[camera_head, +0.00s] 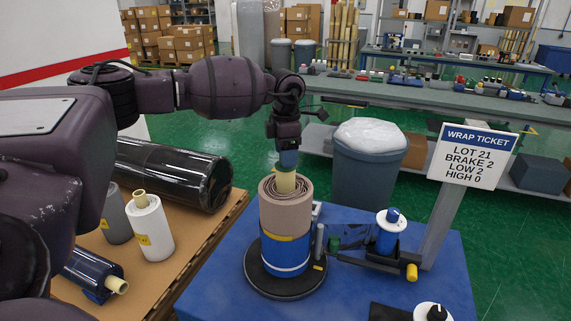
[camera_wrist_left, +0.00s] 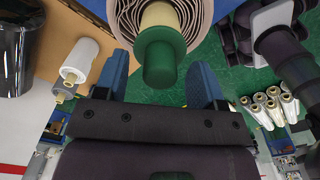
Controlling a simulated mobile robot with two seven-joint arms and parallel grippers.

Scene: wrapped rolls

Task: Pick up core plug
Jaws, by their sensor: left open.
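The core plug (camera_wrist_left: 160,66) is green and sits on the end of a cream core (camera_wrist_left: 158,22) in the wrist view. In the head view the cream core (camera_head: 286,183) stands up from a brown wrapped roll (camera_head: 286,215) on a blue base. My left gripper (camera_head: 287,157) is above this core, pointing down. In the wrist view its blue fingers (camera_wrist_left: 160,84) are open, one on each side of the plug, with gaps visible. In the head view the fingers largely hide the plug. My right gripper is not in view.
A blue table (camera_head: 345,260) carries a blue-and-white spool (camera_head: 387,235) and a wrap ticket sign (camera_head: 472,155). A brown pallet-like board (camera_head: 150,270) at left holds a black roll (camera_head: 175,172) and a white roll (camera_head: 150,228). A grey bin (camera_head: 365,170) stands behind.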

